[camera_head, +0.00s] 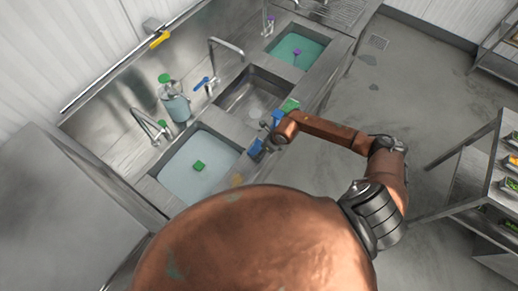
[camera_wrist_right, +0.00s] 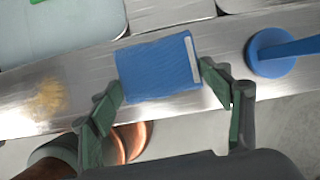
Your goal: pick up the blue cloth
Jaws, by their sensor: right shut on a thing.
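The blue cloth (camera_wrist_right: 157,70) is a flat blue rectangle with a pale strip along its right edge. In the wrist view it lies between the two green fingertips of my right gripper (camera_wrist_right: 162,86), which is shut on it. In the head view the cloth (camera_head: 256,149) shows as a small blue patch at the front edge of the sink counter, beside my right gripper (camera_head: 264,143). The gripper partly hides it there. Whether the cloth still touches the counter is unclear. My left gripper is not in view.
A blue round-based tool with a handle (camera_wrist_right: 272,52) stands right of the cloth. A tan smear (camera_wrist_right: 48,97) lies on the counter to the left. A water-filled sink (camera_head: 183,182) holds a green item (camera_head: 198,166). A shelf rack (camera_head: 470,165) stands at right.

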